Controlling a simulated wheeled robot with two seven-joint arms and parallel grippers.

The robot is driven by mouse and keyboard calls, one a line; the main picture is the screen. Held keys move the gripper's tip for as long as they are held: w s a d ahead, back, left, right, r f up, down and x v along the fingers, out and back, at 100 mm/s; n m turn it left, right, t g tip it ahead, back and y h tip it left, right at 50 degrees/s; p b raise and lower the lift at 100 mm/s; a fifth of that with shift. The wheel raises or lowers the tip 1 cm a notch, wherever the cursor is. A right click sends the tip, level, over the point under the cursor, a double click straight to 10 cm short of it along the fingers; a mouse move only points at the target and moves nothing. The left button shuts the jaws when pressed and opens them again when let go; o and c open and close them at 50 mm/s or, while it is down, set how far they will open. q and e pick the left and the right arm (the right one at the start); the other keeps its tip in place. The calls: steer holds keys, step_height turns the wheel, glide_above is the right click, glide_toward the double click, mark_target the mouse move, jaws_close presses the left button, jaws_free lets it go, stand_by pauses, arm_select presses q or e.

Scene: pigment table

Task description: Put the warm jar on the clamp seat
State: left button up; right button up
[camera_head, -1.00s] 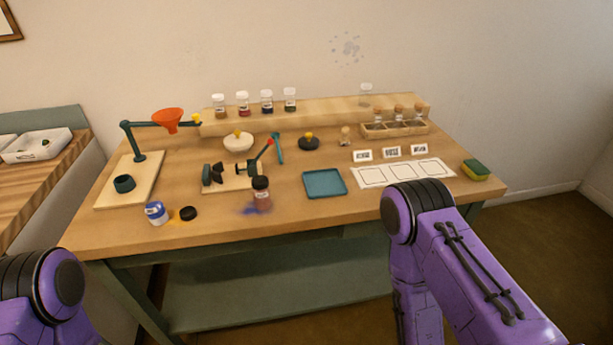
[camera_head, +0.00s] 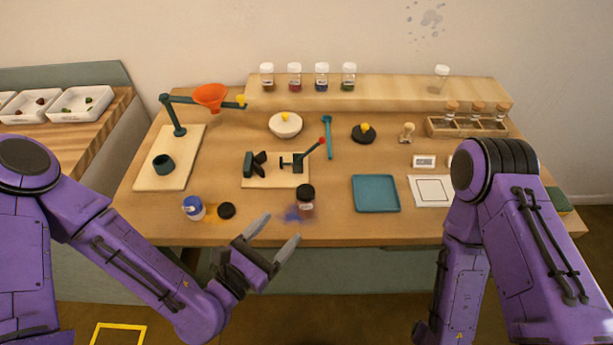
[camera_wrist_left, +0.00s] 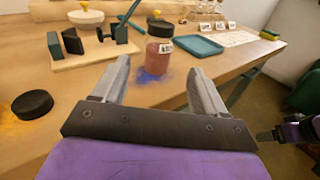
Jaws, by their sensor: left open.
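The jar with reddish-brown contents and a black lid (camera_head: 306,203) stands upright near the table's front edge, beside a blue powder smudge. I take it as the warm jar. My left gripper (camera_head: 278,239) is open and empty, in front of the jar and slightly left of it. In the left wrist view the jar (camera_wrist_left: 159,53) stands beyond and between the spread fingers (camera_wrist_left: 160,82), apart from them. The clamp (camera_head: 297,163) with a red-tipped lever and dark jaws sits on a wooden board (camera_head: 258,184) behind the jar; nothing sits between its jaws. A small part of my right arm's end (camera_wrist_left: 290,133) shows in the left wrist view.
A blue-and-white jar (camera_head: 193,208) and a loose black lid (camera_head: 226,211) lie to the left. A teal tray (camera_head: 376,194) is right of the jar. A funnel stand (camera_head: 178,130) is back left. A raised shelf (camera_head: 390,91) holds several jars.

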mark_target(300, 198)
arm_select(q)
steer(key=shift+n+h, duration=0.3)
steer(key=b+x, duration=0.2)
steer(key=r+b+x, duration=0.1)
steer(key=b+x, duration=0.2)
steer(key=shift+w+d+r+b, duration=0.1)
steer(key=shift+d+b, duration=0.05)
steer(key=shift+b, duration=0.15)
steer(key=w+d+p, duration=0.1)
steer(key=w, duration=0.2)
steer(key=w+d+r+p, duration=0.1)
steer(key=shift+w+d+p, duration=0.15)
steer(key=shift+d+p, duration=0.15)
steer(key=shift+p, duration=0.05)
steer(key=shift+w+d+f, duration=0.1)
steer(key=shift+w+d, duration=0.05)
steer(key=shift+w, duration=0.05)
steer(key=c, duration=1.3)
